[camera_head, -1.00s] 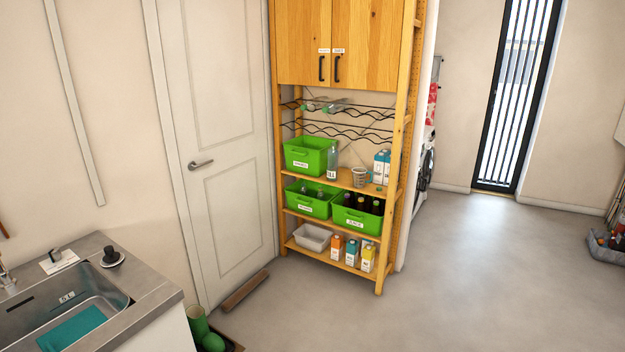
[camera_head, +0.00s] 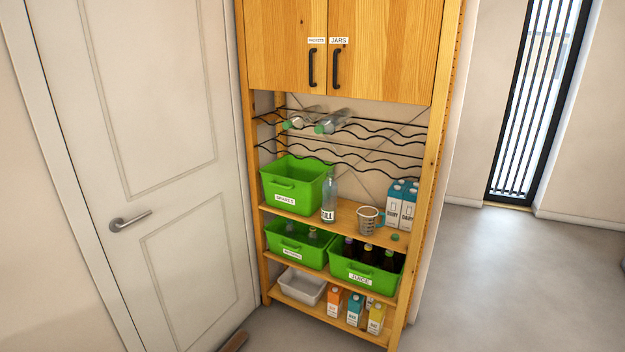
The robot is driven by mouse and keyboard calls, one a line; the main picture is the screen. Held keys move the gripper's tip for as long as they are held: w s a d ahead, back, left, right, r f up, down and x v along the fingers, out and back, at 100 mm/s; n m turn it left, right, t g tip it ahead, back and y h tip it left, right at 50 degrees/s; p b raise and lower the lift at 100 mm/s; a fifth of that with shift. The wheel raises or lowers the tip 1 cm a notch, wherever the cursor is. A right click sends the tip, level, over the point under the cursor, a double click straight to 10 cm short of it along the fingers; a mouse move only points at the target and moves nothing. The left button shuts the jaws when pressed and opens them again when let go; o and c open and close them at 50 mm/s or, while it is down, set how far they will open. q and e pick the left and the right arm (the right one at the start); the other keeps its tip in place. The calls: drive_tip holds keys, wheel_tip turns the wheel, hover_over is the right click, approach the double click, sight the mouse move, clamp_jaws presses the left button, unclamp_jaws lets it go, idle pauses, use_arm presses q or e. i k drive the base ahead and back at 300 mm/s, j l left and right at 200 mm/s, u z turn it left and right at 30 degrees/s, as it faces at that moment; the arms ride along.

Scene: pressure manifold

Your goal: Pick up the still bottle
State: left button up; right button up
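A clear bottle (camera_head: 329,197) stands upright on the upper open shelf, just right of the green bin labelled SPARES. Its white label shows letters ending in "ILL". Two more clear bottles with green caps lie on the wire rack above, a left one (camera_head: 299,121) and a right one (camera_head: 331,123); I cannot read any label on them. Neither of my grippers is in view.
A measuring jug (camera_head: 368,220) and white-blue cartons (camera_head: 402,204) stand right of the bottle. A green bin (camera_head: 291,188) is at its left. Below are a bin of bottles (camera_head: 296,253), the JUICE bin (camera_head: 362,280), a white tub (camera_head: 301,286) and cartons. Open floor (camera_head: 500,290) lies at right.

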sight(329, 186)
drive_tip(key=i+z, duration=0.2)
drive_tip(key=i, duration=0.2)
drive_tip(key=i+j+z, duration=0.2)
drive_tip(key=i, duration=0.2)
drive_tip(key=i+j+z, duration=0.2)
drive_tip(key=i, duration=0.2)
